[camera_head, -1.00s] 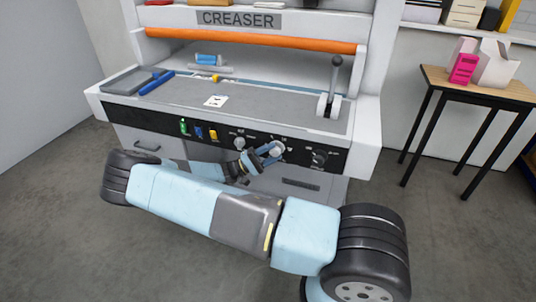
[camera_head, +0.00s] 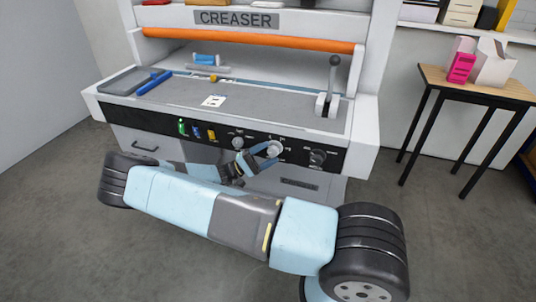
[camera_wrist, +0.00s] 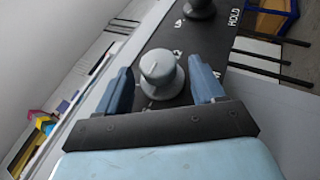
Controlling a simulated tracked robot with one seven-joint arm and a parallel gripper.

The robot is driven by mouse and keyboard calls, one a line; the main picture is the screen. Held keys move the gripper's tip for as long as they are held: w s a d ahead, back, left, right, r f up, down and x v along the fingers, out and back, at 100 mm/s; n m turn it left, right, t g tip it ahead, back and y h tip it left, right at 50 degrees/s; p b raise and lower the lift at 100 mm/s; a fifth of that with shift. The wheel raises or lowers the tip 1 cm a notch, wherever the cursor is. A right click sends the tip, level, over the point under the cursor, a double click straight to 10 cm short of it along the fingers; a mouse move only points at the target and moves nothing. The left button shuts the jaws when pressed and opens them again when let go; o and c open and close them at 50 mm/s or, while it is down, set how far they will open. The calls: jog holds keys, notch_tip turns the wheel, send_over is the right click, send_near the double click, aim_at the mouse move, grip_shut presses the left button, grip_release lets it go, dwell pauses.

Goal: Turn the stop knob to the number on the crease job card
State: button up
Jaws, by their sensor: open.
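The crease job card (camera_head: 213,101) lies flat on the creaser's bed; it bears one dark figure, too small to read surely. A grey round knob (camera_wrist: 160,68) with a pointer ridge on top sits between my gripper's (camera_wrist: 160,78) two blue fingers. The fingers are open, one on each side, with a gap to the knob visible. In the head view this is the middle knob (camera_head: 274,149) on the black front panel, partly covered by my gripper (camera_head: 262,153). White marks surround it, but its number scale is mostly hidden or unreadable.
A right-hand knob (camera_head: 318,157) and a left-hand knob (camera_head: 238,143) flank it. Green, blue and yellow controls sit farther left. A lever (camera_head: 333,80) stands at the bed's right; a blue-handled tool (camera_head: 155,82) lies left. A side table (camera_head: 490,88) stands right.

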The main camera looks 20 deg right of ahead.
jog(key=v, duration=1.2)
jog(key=shift+a+f, duration=0.15)
jog(key=shift+a, duration=0.05)
jog(key=shift+w, duration=0.15)
jog(key=s+d+r+g+y, duration=0.1)
jog(key=s+d+r+y, duration=0.4)
jog(key=r, duration=0.4)
jog(key=s+d+r+n+y, duration=0.1)
jog(key=s+d+r+y, duration=0.1)
jog(key=r+y, duration=0.55)
jog(key=s+d+r+g+y, duration=0.1)
jog(key=s+d+r+y, duration=0.3)
jog(key=r, duration=0.6)
jog(key=s+r+m+t+y, duration=0.1)
jog(key=s+r+t+y, duration=0.5)
jog(key=s+r+t, duration=0.5)
jog(key=shift+s+d+r+t+y, duration=0.3)
jog(key=shift+s+r, duration=3.05)
jog(key=shift+s, duration=1.6)
